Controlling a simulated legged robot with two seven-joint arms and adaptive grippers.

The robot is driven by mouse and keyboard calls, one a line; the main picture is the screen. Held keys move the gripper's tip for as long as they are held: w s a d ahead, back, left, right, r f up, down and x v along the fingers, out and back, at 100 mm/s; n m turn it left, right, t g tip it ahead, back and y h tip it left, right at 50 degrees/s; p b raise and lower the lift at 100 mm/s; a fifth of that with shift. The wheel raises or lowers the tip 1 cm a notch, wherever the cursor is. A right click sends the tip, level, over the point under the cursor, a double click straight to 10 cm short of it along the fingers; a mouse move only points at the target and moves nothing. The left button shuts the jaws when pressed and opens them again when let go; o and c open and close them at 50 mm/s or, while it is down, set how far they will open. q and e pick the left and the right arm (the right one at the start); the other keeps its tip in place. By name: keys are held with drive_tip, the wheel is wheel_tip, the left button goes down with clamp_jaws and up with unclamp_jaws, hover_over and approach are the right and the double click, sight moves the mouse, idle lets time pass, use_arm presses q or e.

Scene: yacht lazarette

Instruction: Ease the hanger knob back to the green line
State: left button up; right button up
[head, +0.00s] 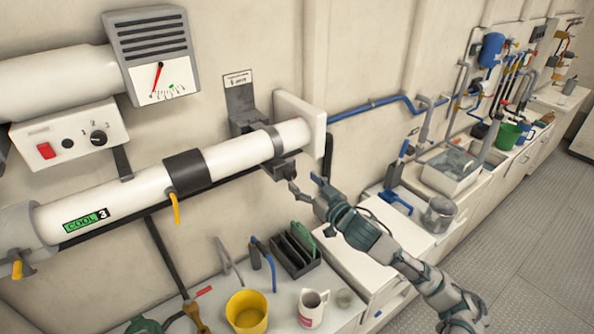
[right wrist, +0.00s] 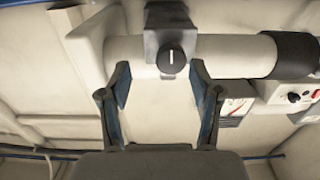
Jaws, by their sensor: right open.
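The hanger knob (right wrist: 172,60) is a dark round knob with a pale mark, close to upright in the right wrist view. It sits on the dark hanger bracket (right wrist: 168,17) around a white pipe (right wrist: 225,55). The bracket also shows in the head view (head: 241,105), where the knob is hard to make out. My right gripper (head: 303,182) is open below the bracket. In the right wrist view its fingers (right wrist: 163,84) stand either side of the knob's line, apart from it. I cannot make out a green line at the knob. My left gripper is not in view.
A gauge (head: 162,79) with a red needle and a small green band hangs above the pipe, by a switch box (head: 72,135). A yellow lever (head: 175,208) hangs under the pipe. A yellow cup (head: 246,312), mug (head: 311,307) and dark caddy (head: 294,252) crowd the counter below.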

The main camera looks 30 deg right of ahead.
sight(292, 177)
drive_tip(key=w, duration=0.2)
drive_tip(key=shift+w+a+r+p, duration=0.1)
drive_tip(key=shift+w+r+p, duration=0.05)
drive_tip(key=shift+w+p, duration=0.2)
drive_tip(key=shift+w+a+r, duration=0.15)
drive_tip(key=shift+w+a, duration=0.2)
drive_tip(key=shift+a, duration=0.4)
drive_tip(key=shift+w+a, duration=0.35)
drive_tip(key=shift+a, duration=0.2)
drive_tip(key=shift+s+d+f, duration=0.1)
drive_tip(key=shift+d+f, duration=0.1)
drive_tip(key=shift+d, duration=0.6)
drive_tip(key=c, duration=1.1)
drive_tip(key=shift+a, duration=0.25)
drive_tip(key=shift+c, duration=0.2)
